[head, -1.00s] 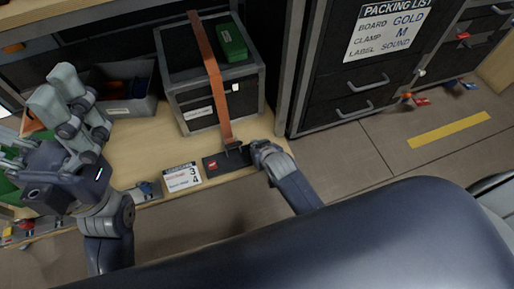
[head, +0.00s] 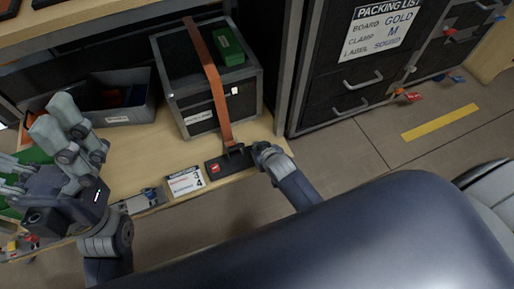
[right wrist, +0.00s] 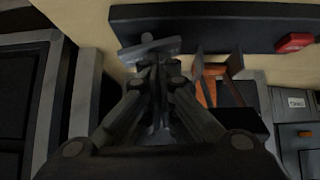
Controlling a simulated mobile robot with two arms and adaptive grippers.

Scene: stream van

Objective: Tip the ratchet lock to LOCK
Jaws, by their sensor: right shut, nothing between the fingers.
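The ratchet (head: 236,152) sits on a dark base plate (head: 216,165) at the bench's front edge, with the orange strap (head: 214,82) running up from it over the black case. A red mark (head: 214,169) is on the plate's left part. My right gripper (head: 262,152) is shut and empty just right of the ratchet. In the right wrist view, its closed fingertips (right wrist: 156,62) are at a small grey lever (right wrist: 150,47) beside the plate; whether they touch cannot be told. My left gripper (head: 35,140) is open at the left, away from the ratchet.
The black case (head: 197,115) stands behind the ratchet with a green box (head: 229,45) on it. A label card (head: 185,181) lies left of the plate. A grey bin (head: 118,112) is farther left. Dark drawers (head: 350,105) rise on the right.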

